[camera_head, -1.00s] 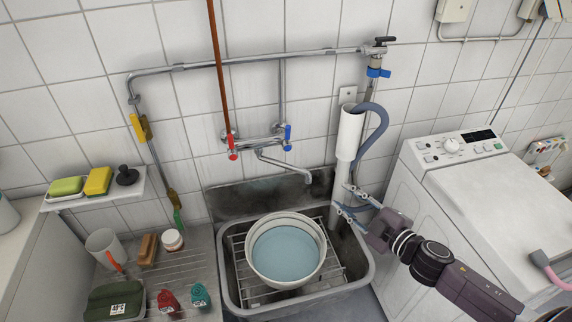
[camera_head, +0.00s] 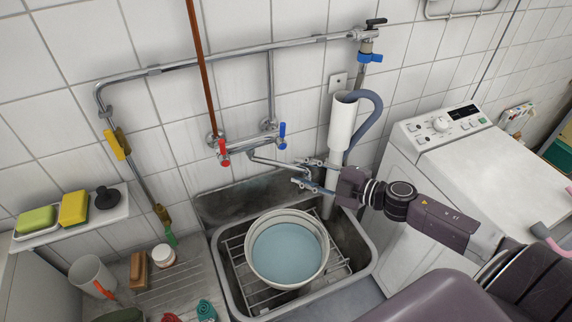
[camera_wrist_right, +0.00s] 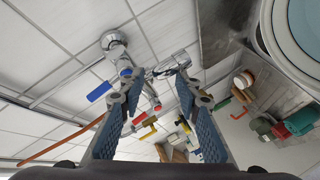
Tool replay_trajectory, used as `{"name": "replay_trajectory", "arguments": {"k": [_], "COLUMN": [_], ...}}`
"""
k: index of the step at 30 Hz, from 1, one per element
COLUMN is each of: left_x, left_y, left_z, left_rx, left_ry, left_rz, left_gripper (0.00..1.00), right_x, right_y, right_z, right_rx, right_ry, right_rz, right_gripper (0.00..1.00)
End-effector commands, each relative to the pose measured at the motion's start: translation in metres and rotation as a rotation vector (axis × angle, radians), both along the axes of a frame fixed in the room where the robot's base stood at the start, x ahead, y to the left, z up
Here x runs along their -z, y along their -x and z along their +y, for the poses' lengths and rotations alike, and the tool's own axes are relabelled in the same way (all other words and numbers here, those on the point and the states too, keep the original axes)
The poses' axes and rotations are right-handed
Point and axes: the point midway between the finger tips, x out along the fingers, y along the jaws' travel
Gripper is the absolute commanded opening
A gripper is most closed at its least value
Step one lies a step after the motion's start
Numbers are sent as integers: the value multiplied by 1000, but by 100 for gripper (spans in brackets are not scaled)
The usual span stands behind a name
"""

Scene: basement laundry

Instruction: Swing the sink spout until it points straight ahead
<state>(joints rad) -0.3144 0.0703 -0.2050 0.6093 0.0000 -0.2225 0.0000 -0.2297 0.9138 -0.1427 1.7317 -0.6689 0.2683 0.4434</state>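The sink spout (camera_head: 275,161) is a thin chrome pipe under the wall mixer tap (camera_head: 250,143), which has a red and a blue handle. It slants to the right along the wall above the sink. My right gripper (camera_head: 303,172) is open, with its fingertips around or just beside the spout's outer end. In the right wrist view the spout (camera_wrist_right: 171,66) shows between the two spread blue-padded fingers (camera_wrist_right: 158,80). I cannot tell whether they touch it. My left gripper is not in view.
The grey sink (camera_head: 372,262) below holds a wire rack and a white basin (camera_head: 250,268) of water. A white standpipe (camera_head: 342,125) with a grey hose stands right of the spout. A washing machine (camera_head: 470,165) is at the right. A soap shelf (camera_head: 120,212) is at the left.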

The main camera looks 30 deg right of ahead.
Motion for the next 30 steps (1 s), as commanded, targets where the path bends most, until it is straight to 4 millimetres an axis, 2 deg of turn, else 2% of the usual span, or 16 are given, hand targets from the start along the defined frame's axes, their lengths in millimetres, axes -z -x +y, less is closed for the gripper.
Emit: {"name": "replay_trajectory", "arguments": {"k": [5, 13, 26, 30], "left_x": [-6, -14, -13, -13], "left_y": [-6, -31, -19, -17], "left_z": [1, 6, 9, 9], "left_rx": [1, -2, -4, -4], "left_ry": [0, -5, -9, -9], "left_rz": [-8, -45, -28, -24], "left_gripper": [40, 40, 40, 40], "right_x": [2, 9, 12, 12], "right_y": [-20, -41, -47, -47], "right_z": [10, 22, 25, 25], "right_rx": [1, 2, 1, 1], "right_ry": [-2, -1, 0, 0], "right_rz": [-2, -1, 0, 0], "right_gripper": [31, 31, 31, 18]}}
